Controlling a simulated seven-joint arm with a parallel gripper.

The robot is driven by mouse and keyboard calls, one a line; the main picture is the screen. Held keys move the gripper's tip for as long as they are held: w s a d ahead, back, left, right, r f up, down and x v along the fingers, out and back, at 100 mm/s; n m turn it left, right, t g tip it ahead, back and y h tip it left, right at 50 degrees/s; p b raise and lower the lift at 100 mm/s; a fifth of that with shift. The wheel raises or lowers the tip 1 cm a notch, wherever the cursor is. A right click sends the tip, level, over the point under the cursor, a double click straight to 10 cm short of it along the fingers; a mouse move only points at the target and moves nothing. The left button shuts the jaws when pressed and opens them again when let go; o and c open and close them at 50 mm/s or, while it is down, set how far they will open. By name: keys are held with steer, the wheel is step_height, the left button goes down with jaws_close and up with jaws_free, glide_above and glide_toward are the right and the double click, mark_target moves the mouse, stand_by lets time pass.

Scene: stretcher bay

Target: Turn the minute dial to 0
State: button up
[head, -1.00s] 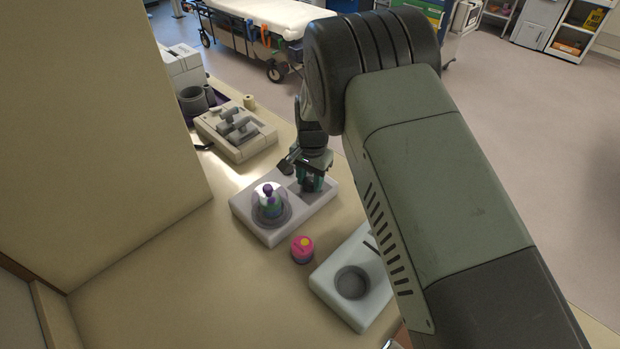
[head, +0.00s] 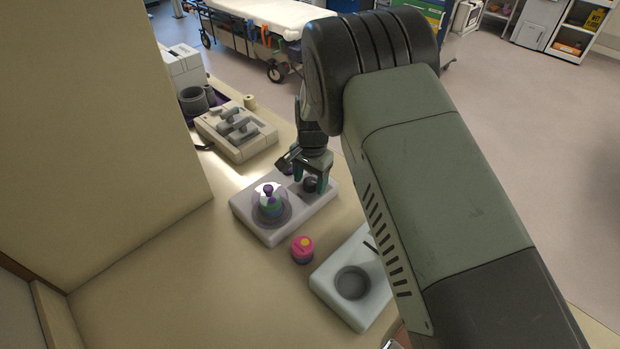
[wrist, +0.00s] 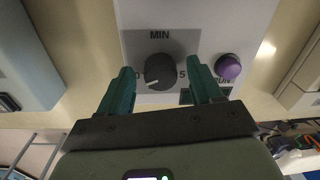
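The minute dial (wrist: 160,70) is a dark round knob under the label MIN on a pale device (head: 245,210). In the wrist view its white pointer mark faces lower left, just below the partly covered 0; the 5 is at its right. In the head view the dial (head: 310,185) shows between my fingers. My gripper (wrist: 161,84) is open, with a finger on each side of the dial and a visible gap to it on both sides. It also shows in the head view (head: 312,182), pointing down over the device's far end.
A purple button (wrist: 228,67) sits beside the dial, close to my right finger. A clear dome with coloured contents (head: 269,203) stands at the device's near end. A pink jar (head: 302,249), a white unit with a round well (head: 340,305) and a beige lever box (head: 235,145) are nearby.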

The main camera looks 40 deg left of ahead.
mark_target(312, 182)
step_height(312, 182, up, 11)
steer(key=shift+d, duration=0.2)
stand_by(0.4)
steer(key=shift+f, duration=0.1)
stand_by(0.3)
steer(key=w+d+r+t+y, duration=0.1)
steer(key=w+d+r, duration=0.3)
steer(key=d+r, duration=0.3)
steer(key=w+d+r, duration=0.3)
steer(key=d+r, duration=0.4)
steer(key=r, duration=0.1)
steer(key=d+r+m+t, duration=0.1)
steer(key=d+r, duration=0.8)
steer(key=d, duration=0.5)
steer(key=s+d+r+t, duration=0.1)
steer(key=s+d+r, duration=0.15)
steer(key=d, duration=0.35)
steer(key=s+d+r+t, duration=0.1)
steer(key=s+d+r, duration=0.1)
steer(key=s+d, duration=0.35)
steer(key=s+d+t+h, duration=0.1)
steer(key=s+d, duration=0.9)
steer(key=d, duration=0.1)
steer(key=shift+f+m+t+h, duration=0.3)
steer(key=shift+f+t, duration=0.1)
steer(key=shift+f, duration=0.05)
